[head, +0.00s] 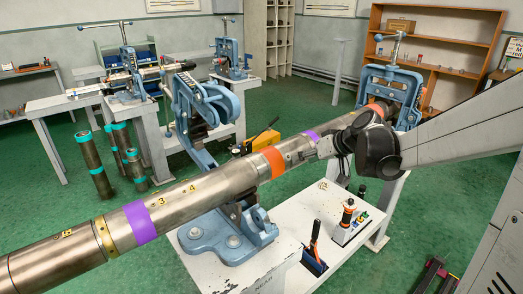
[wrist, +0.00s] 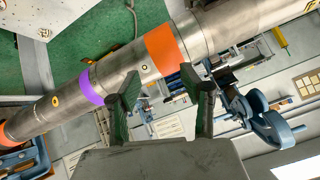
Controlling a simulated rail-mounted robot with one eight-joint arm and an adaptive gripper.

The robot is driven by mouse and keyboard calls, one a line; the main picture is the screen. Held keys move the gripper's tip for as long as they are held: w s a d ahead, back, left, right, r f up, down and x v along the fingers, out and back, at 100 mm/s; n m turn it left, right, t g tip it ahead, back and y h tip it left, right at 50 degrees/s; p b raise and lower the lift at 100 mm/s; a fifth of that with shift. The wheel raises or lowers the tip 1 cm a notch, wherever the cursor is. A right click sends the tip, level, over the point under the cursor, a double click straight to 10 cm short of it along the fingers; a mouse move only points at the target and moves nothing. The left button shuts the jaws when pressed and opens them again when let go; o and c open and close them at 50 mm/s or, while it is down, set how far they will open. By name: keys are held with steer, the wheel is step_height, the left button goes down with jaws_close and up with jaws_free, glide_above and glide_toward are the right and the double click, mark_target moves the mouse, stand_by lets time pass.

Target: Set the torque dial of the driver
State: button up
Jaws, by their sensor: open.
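An orange-and-black tool (head: 347,214), possibly the driver, stands upright in a white holder on the white bench (head: 292,208) at lower centre right. Its dial is too small to make out. My gripper (head: 323,148) is above the bench, beside the long steel pipe (head: 190,197). In the wrist view its two fingers (wrist: 163,92) are spread apart with nothing held between them. The pipe (wrist: 125,68) crosses just beyond the fingertips; I cannot tell whether they touch it.
The pipe, with orange and purple bands, runs diagonally through the blue vise (head: 205,105) and another blue vise (head: 392,85). A yellow case (head: 262,141) lies behind the pipe. Shorter pipes (head: 92,165) stand on the green floor at left. The bench's front left is bare.

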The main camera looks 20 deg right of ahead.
steer(key=w+d+f+t+b, duration=0.2)
steer(key=w+d+f+b, duration=0.3)
steer(key=d+f, duration=0.55)
steer(key=n+t+b, duration=0.2)
steer(key=t+b, duration=0.5)
steer(key=b, duration=0.2)
glide_toward(351, 200)
steer(key=b+x, duration=0.1)
steer(key=x, duration=0.2)
steer(key=b+x, duration=0.1)
steer(key=x, duration=0.2)
steer(key=f+b+x, duration=0.1)
steer(key=x, duration=0.2)
steer(key=shift+w, duration=0.45)
steer(key=shift+c, duration=0.5)
jaws_close()
